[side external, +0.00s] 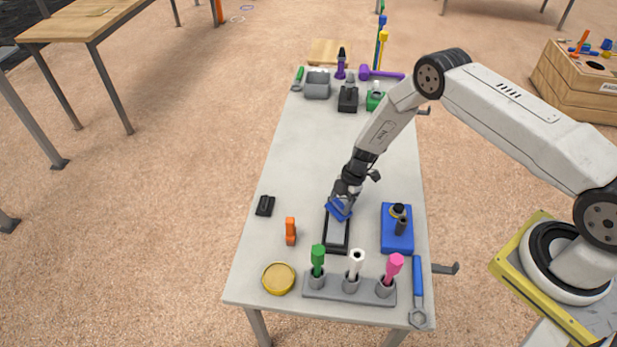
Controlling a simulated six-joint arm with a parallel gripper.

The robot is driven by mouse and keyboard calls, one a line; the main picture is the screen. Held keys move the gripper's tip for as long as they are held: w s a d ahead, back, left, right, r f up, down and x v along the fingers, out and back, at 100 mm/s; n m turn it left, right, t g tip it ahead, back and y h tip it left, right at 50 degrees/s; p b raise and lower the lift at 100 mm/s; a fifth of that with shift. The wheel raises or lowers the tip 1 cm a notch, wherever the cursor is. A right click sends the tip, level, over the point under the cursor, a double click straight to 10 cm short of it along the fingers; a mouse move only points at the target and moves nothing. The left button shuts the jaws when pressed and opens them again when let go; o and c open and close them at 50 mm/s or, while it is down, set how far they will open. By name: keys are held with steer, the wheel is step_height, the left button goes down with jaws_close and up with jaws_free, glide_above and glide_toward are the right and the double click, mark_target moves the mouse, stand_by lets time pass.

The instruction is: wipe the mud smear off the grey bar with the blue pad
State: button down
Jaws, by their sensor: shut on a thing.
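My gripper (344,197) is shut on the blue pad (337,210). It holds the pad tilted at the far end of a black-rimmed rectangular frame (325,231) with a pale grey middle. I cannot tell whether the pad touches the surface below. A long grey block (348,296) carries several coloured-handled tools at the near edge; I cannot tell which grey piece is the task's bar. No mud smear can be made out at this size, and the pad hides part of the frame's far end.
A blue tray (389,245) with black parts stands right of the frame. An orange piece (290,231), a black clip (265,205) and a yellow-rimmed disc (278,279) lie left. A blue wrench (417,290) lies near right. The table's middle left (305,150) is clear.

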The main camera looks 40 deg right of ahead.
steer(key=shift+w+d, duration=1.45)
steer(key=shift+d, duration=0.05)
step_height(320, 180, up, 8)
steer(key=shift+r, duration=0.15)
